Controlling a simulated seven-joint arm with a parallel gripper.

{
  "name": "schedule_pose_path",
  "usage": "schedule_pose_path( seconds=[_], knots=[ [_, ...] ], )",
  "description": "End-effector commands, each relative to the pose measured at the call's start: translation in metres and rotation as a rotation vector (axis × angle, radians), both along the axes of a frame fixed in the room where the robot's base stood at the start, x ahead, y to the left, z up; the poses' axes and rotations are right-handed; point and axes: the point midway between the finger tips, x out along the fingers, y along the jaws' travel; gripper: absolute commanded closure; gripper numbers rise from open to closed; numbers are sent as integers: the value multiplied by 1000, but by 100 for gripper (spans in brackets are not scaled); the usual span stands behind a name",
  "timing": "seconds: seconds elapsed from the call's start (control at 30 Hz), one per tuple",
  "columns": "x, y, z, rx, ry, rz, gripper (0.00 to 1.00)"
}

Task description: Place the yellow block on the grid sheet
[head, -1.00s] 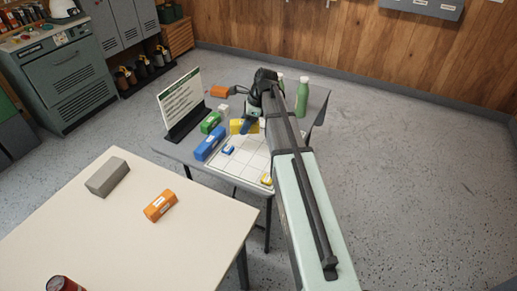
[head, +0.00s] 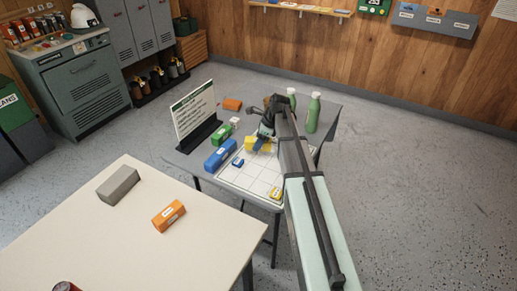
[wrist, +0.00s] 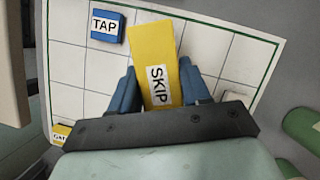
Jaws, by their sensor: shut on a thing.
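A yellow block labelled SKIP (head: 257,144) is held in my gripper (head: 262,139) over the back part of the white grid sheet (head: 235,178). In the wrist view the yellow block (wrist: 153,60) lies between the two blue fingers of my gripper (wrist: 158,90), which are shut on it. The grid sheet (wrist: 68,60) spreads beneath it. I cannot tell whether the block touches the sheet. A small blue block labelled TAP (wrist: 107,27) sits on the sheet, also in the head view (head: 238,162). A small yellow block (head: 275,193) sits near the sheet's front edge.
A larger blue block (head: 221,156), a green block (head: 222,131) and an orange block (head: 232,104) stand left of and behind the sheet. A sign (head: 194,114) stands at the left. Green bottles (head: 313,112) stand behind right. A pale table (head: 110,235) is in front.

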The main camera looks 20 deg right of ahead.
Motion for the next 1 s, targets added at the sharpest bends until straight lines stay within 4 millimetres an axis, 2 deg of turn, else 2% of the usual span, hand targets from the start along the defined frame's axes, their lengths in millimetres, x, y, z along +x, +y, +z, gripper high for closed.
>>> schedule_pose_path(
  seconds=[0.3, 0.7, 0.73, 1.0],
  knots=[
    [0, 0, -33, 1, 2, 0, 88],
    [0, 0, -37, 0, 1, 0, 88],
    [0, 0, -37, 0, 1, 0, 51],
    [0, 0, -37, 0, 1, 0, 28]
  ],
)
